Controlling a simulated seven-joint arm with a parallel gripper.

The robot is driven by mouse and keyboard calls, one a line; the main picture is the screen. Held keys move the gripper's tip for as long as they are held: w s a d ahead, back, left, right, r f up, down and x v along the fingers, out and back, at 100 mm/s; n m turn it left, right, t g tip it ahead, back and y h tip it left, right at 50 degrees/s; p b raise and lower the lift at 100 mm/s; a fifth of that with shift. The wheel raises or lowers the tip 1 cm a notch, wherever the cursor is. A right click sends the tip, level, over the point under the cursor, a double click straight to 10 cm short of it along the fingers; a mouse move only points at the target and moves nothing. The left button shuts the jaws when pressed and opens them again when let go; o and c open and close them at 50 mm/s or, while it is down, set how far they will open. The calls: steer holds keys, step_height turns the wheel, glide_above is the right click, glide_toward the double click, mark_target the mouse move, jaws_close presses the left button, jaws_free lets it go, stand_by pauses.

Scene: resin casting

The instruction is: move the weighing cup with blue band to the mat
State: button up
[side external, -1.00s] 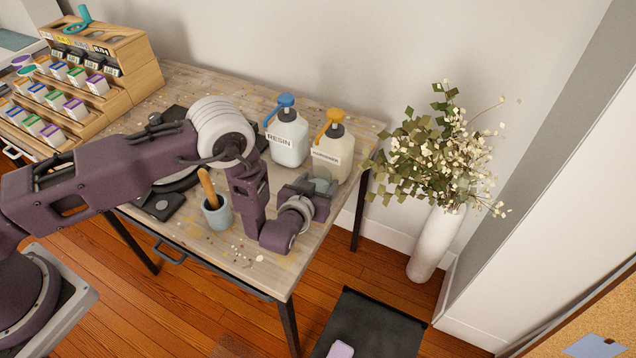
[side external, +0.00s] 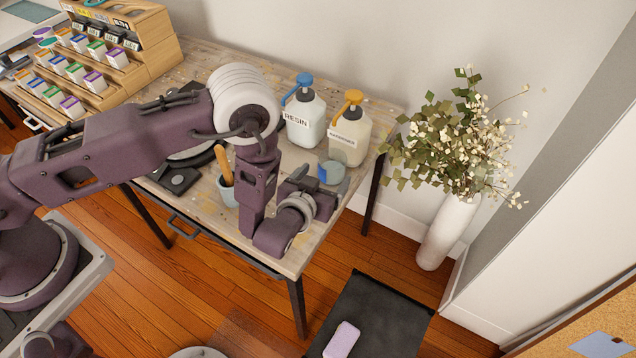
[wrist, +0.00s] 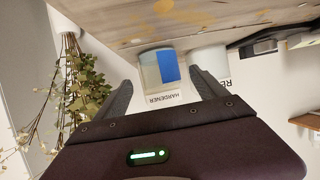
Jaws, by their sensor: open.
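The weighing cup with blue band (wrist: 152,70) is a small clear cup with a blue patch, upside down in the wrist view. In the side view the cup (side external: 330,172) is at the table's right end, in front of the hardener bottle, partly hidden by my gripper (side external: 335,185). In the wrist view my gripper (wrist: 161,80) is open, with its fingertips on both sides of the cup and a narrow gap at each. Whether the tips reach past its near side is unclear. A black mat (side external: 385,300) lies on the floor, with a pale lilac object on it.
The resin bottle (side external: 303,120) and hardener bottle (side external: 347,137) stand behind the cup. A grey-blue pot (side external: 228,192) with a wooden handle is left of my wrist. A vase (side external: 447,232) with foliage stands beyond the table's right edge.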

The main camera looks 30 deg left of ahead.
steer(key=v, duration=0.5)
steer(key=w+r+n+g+h, duration=0.1)
steer(key=w+r+g+h, duration=0.2)
steer(key=r, duration=1.5)
steer(key=s+a+r+m+g+h, duration=0.1)
steer(key=s+a+r, duration=0.1)
steer(key=s+r, duration=0.3)
steer(key=s+a+r+g+h, duration=0.1)
steer(key=s+a+r, duration=0.15)
steer(key=r, duration=0.35)
steer(key=s+a+r+m+g+y, duration=0.1)
steer(key=s+a, duration=0.4)
steer(key=s, duration=0.6)
steer(key=s+a+r+g+y, duration=0.1)
steer(key=s+a, duration=0.5)
steer(key=s, duration=0.6)
steer(key=shift+r+m+g+y, duration=0.4)
steer(key=shift+r, duration=0.5)
